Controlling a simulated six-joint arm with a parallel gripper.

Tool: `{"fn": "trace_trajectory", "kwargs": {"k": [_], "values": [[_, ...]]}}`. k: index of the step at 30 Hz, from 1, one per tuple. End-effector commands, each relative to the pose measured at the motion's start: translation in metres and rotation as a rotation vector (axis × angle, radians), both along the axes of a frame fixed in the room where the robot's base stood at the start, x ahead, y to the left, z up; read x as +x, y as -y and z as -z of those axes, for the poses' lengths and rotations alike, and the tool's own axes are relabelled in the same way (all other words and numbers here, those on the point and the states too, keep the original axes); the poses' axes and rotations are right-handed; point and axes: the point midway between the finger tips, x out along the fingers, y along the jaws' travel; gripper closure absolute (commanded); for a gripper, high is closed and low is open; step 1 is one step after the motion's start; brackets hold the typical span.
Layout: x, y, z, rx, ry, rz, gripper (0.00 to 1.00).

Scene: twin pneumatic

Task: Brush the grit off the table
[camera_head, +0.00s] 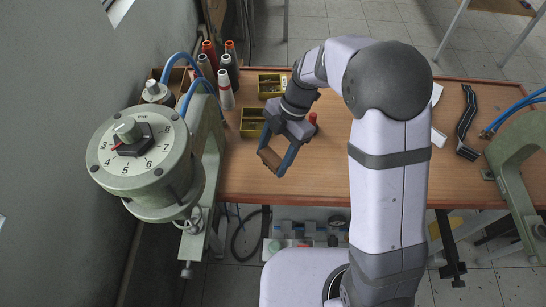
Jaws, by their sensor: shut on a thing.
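My gripper (274,160) is over the left front part of the wooden table (325,178), pointing down towards the front edge. Its two blue-grey fingers are spread around a brown wooden block, which looks like the brush (270,157), and they are shut on it. The bristles cannot be made out, and I cannot tell whether the brush touches the table. My arm hides part of the table's middle.
A green machine with a dial (133,150) stands at the left, and another green frame (518,160) at the right. Yellow bins (271,85) and thread cones (226,90) stand at the back left. A black strap (467,120) lies at the right.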

Motion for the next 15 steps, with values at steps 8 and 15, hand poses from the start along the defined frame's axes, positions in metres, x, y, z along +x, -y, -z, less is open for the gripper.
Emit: {"fn": "trace_trajectory", "kwargs": {"k": [8, 15], "values": [[0.000, 0.000, -0.021, 0.000, 0.000, 0.000, 0.63], [0.000, 0.000, -0.021, 0.000, 0.000, 0.000, 0.63]]}}
